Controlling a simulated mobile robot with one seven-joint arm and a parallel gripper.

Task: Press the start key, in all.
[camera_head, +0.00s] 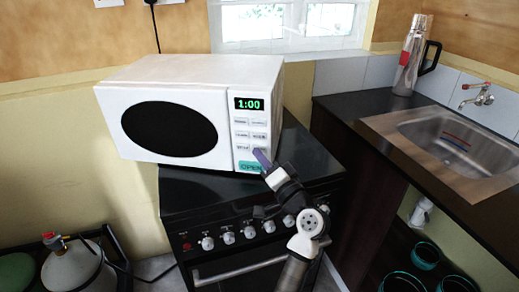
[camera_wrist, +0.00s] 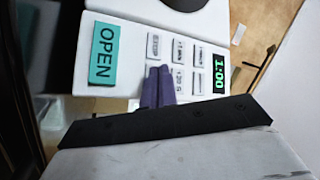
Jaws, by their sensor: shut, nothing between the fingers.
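The white microwave (camera_head: 190,85) stands on the black stove, with its green display (camera_head: 248,104) lit at 1:00. Its keypad (camera_head: 242,135) lies under the display and above the teal OPEN button (camera_head: 250,167). My gripper (camera_head: 261,157) is shut and empty, its purple fingertips at the lower right of the keypad. In the wrist view, the purple fingers (camera_wrist: 157,86) cover the place beside the STOP key (camera_wrist: 153,45), where the start key seems to be; its label is hidden. I cannot tell whether the fingertips touch it. The teal OPEN button (camera_wrist: 104,54) is left of them.
The black stove (camera_head: 190,195) with its knobs is under the microwave. A counter with a steel sink (camera_head: 440,140) and a flask (camera_head: 408,65) is at the right. A gas cylinder (camera_head: 75,270) stands at the lower left.

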